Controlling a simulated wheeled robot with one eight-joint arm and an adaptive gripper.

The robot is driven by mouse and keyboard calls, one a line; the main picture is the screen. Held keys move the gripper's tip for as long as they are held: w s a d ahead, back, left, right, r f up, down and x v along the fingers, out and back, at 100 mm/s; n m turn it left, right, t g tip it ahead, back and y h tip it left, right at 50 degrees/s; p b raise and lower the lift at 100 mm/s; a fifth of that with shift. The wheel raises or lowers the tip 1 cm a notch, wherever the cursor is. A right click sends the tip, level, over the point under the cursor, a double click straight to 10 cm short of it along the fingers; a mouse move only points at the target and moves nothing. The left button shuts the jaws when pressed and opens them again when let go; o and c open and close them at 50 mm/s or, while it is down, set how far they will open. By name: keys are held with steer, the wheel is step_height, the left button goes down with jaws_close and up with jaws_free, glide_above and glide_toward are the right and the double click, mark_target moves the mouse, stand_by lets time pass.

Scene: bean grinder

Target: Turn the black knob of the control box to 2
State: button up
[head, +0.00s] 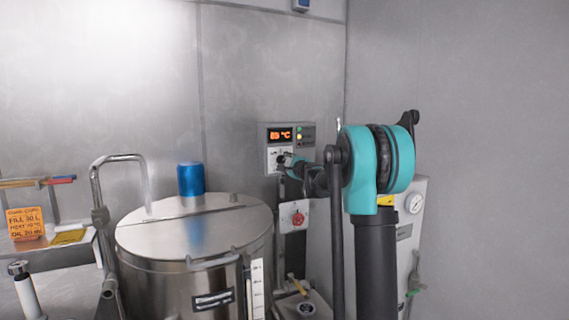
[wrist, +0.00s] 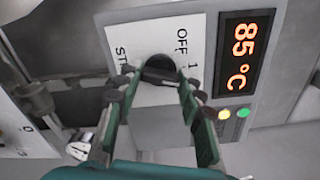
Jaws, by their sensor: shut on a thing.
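The grey control box (head: 306,136) is on the back wall, right of the steel kettle. It also fills the upper wrist view, with a white dial plate (wrist: 117,30) marked OFF, 1 and a partly covered word starting "ST". The black knob (wrist: 160,66) sits on this plate. My gripper (wrist: 157,80) is shut on the knob, one dark green finger at each side. In the head view my gripper (head: 284,160) reaches the box from the right and mostly covers the knob. I cannot tell the knob's exact setting, and no 2 is legible.
The box's orange display (wrist: 243,55) reads 85 °C, with green and yellow lamps (wrist: 234,113) beside it. A plate with a red knob (head: 297,219) is below the box. The lidded steel kettle (head: 140,236) carries a blue can (head: 190,179). A gauge panel (head: 419,190) stands right.

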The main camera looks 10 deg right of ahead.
steer(key=m, duration=0.5)
stand_by(0.7)
steer(key=o, duration=1.2)
steer(key=shift+c, duration=0.2)
steer(key=v, duration=1.2)
